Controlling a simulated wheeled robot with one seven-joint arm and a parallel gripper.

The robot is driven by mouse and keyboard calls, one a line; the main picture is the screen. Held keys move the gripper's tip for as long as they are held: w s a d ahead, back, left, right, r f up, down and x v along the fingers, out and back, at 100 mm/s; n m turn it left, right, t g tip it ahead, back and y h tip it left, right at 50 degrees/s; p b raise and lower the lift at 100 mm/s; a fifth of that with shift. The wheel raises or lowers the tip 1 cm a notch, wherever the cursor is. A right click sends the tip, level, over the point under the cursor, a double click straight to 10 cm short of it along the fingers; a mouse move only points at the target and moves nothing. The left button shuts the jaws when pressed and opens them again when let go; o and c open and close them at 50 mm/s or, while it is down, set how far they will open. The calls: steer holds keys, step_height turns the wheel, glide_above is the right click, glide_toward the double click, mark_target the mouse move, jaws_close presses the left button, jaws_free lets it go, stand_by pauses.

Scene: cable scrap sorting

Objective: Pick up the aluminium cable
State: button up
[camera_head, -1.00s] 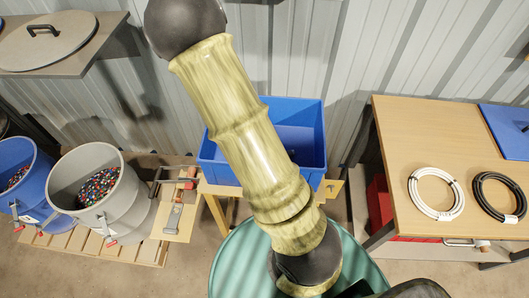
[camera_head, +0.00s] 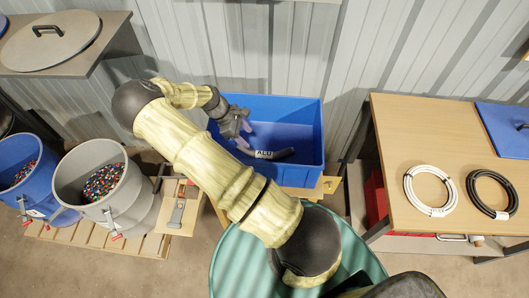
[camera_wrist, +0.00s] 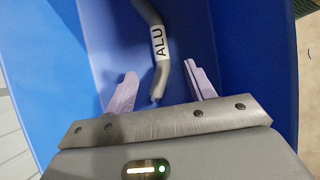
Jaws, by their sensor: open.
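The aluminium cable (camera_head: 280,154) is a short, bent dark grey piece with a white "ALU" label. It lies inside the blue crate (camera_head: 311,110). In the wrist view the cable (camera_wrist: 165,68) runs from the top down between the two pale lilac fingers, its lower end near the gripper body. My gripper (camera_head: 241,143) reaches into the crate from the left. In the wrist view my gripper (camera_wrist: 160,86) is open, with a finger on each side of the cable and gaps to both.
The crate's blue walls (camera_wrist: 268,60) stand close around the gripper. A wooden table (camera_head: 400,115) at the right bears a white cable coil (camera_head: 410,196) and a black one (camera_head: 512,197). A grey drum (camera_head: 137,199) and a blue drum (camera_head: 36,202) stand left.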

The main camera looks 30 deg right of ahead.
steer(key=shift+f, duration=0.1)
steer(key=p, duration=0.3)
glide_above(263, 152)
steer(key=w+a, duration=0.2)
steer(key=a, duration=0.1)
step_height(263, 152, down, 5)
steer(key=shift+d+f, duration=0.1)
steer(key=shift+f, duration=0.05)
steer(key=shift+s+d+f, duration=0.2)
steer(key=shift+d+f, duration=0.05)
steer(key=shift+d, duration=0.05)
steer(key=shift+a, duration=0.3)
steer(key=shift+s+d+f, duration=0.25)
steer(key=shift+f, duration=0.05)
steer(key=p+x, duration=0.2)
steer(key=x, duration=0.1)
steer(key=shift+s+d+f, duration=0.1)
steer(key=shift+d+f, duration=0.25)
steer(key=shift+f, duration=0.25)
steer(key=shift+c, duration=0.2)
